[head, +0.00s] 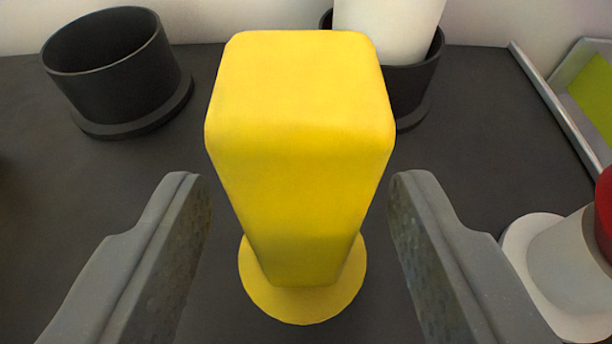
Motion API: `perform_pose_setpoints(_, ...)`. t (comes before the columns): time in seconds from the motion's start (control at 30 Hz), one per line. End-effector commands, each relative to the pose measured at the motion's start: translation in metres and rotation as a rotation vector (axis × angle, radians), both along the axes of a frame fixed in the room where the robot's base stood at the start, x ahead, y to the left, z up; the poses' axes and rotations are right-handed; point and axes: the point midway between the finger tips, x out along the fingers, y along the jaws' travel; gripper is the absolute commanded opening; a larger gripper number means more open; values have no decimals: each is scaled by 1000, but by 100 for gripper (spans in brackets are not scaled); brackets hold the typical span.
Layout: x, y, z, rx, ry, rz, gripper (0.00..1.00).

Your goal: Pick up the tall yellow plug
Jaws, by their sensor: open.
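The tall yellow plug (300,150) stands upright in the middle of the head view. It is a square block with rounded edges, narrowing in the picture toward a round yellow disc (300,303) at its foot. My gripper (298,190) is open. One grey finger is left of the plug and the other is right of it. A gap shows between each finger and the plug's sides, and nothing is held. The back of the plug is hidden.
A black empty cup (115,75) stands at the back left. Another black cup (410,85), partly behind the plug, holds a white cylinder (388,25). A white flanged piece with a red top (575,255) is close to the right finger. A metal-edged tray (560,100) lies at right.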

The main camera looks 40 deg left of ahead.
Motion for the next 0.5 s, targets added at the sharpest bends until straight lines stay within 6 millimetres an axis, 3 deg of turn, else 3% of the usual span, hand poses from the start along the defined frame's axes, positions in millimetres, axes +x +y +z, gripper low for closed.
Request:
perform_pose_setpoints(0.23, 25, 18, -18, 2, 2, 1, 49)
perform_pose_setpoints(0.5, 29, 19, -17, 1, 2, -1, 49)
